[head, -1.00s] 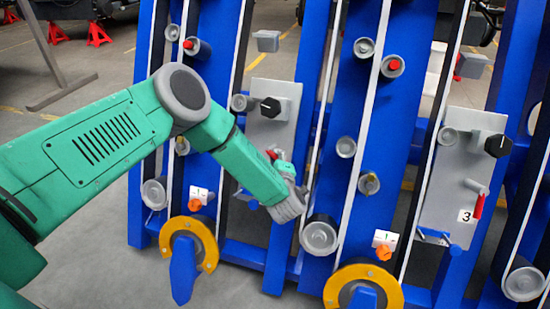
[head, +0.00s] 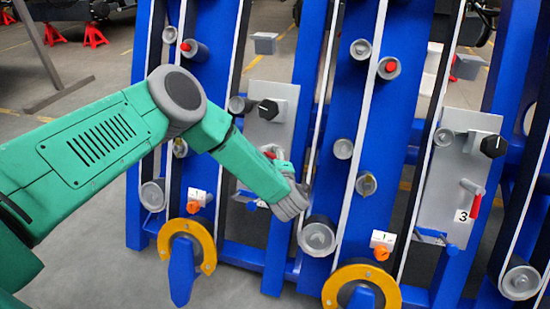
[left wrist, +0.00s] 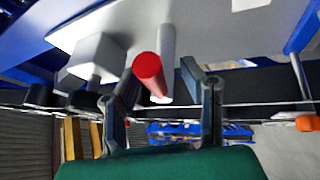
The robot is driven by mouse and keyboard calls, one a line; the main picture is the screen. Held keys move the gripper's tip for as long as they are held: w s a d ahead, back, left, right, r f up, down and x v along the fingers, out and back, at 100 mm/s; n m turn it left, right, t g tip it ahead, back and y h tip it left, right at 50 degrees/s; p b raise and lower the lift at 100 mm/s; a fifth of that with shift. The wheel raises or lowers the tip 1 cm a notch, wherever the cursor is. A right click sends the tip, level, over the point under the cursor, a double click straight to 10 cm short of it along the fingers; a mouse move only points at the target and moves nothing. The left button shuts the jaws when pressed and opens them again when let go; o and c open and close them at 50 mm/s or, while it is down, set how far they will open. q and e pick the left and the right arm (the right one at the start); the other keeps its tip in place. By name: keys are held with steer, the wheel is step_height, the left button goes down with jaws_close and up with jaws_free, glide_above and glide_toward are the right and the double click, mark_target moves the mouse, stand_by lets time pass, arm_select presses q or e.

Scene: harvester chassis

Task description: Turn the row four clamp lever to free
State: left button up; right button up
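A clamp lever with a red handle (left wrist: 148,68) and a grey stem (left wrist: 167,45) stands out from a grey plate (left wrist: 225,25) in the left wrist view. In the head view only a little of its red (head: 270,154) shows beside my left arm, on the middle plate (head: 268,130). That plate's number is hidden, so I cannot read which row it is. My left gripper (left wrist: 157,92) is open, its two fingers on either side of the red handle; no contact shows. In the head view its grey end (head: 291,203) covers the lever's lower part. My right gripper is not in view.
A second grey plate (head: 455,190), marked 3, carries another red lever (head: 474,207) and a black knob (head: 493,146). Another black knob (head: 268,110) sits above the near lever. Blue frame posts (head: 352,120), belts and rollers (head: 318,236) stand close around my arm.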

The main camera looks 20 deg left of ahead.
arm_select(q)
steer(key=shift+d+r, duration=0.1)
steer(key=shift+s+d, duration=0.2)
steer(key=v, duration=1.1)
steer(key=shift+s, duration=0.15)
